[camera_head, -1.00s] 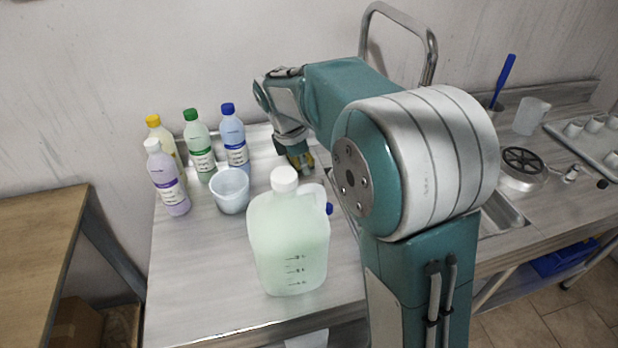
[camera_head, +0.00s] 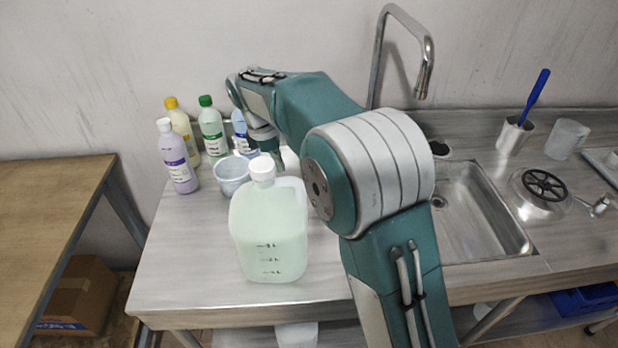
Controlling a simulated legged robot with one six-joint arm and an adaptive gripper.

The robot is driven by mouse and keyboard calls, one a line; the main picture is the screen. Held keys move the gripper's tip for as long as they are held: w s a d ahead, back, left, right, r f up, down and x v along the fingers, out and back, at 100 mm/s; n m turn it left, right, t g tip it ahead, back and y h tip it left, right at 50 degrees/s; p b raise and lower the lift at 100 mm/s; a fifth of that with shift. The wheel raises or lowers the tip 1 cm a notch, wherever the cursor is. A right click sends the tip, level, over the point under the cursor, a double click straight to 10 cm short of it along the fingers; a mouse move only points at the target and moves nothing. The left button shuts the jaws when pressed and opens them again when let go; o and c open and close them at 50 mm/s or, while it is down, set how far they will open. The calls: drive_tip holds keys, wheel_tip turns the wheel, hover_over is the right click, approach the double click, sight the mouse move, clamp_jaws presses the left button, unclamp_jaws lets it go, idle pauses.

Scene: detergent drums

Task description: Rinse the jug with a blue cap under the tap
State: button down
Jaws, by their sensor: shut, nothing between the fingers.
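No jug with a blue cap shows clearly now; my arm and the large jug hide part of the counter. A large translucent pale-green jug with a white cap (camera_head: 268,228) stands upright at the counter front. A blue bottle (camera_head: 240,128) stands at the back, mostly hidden by my arm. My gripper (camera_head: 284,160) is shut and empty, low behind the white-capped jug, its tips partly hidden. The tap (camera_head: 424,62) arches over the steel sink (camera_head: 480,215), right of my arm.
Yellow-capped (camera_head: 180,128), green-capped (camera_head: 211,128) and white-capped purple (camera_head: 176,158) bottles stand at the back left beside a white beaker (camera_head: 230,174). A cup with a blue brush (camera_head: 513,136), a clear jug (camera_head: 566,138) and a round drain part (camera_head: 541,190) lie right of the sink.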

drive_tip(key=x, duration=0.3)
drive_tip(key=d+x, duration=0.1)
drive_tip(key=x, duration=0.5)
drive_tip(key=shift+d+f, duration=0.15)
drive_tip(key=shift+d, duration=1.05)
drive_tip(key=shift+s+d+f, duration=0.1)
drive_tip(key=shift+d+f, duration=0.15)
drive_tip(key=shift+d, duration=0.1)
drive_tip(key=shift+s+d, duration=0.1)
drive_tip(key=shift+d, duration=0.95)
drive_tip(key=shift+a+f, duration=0.1)
drive_tip(key=shift+a, duration=0.2)
drive_tip(key=shift+d, duration=0.1)
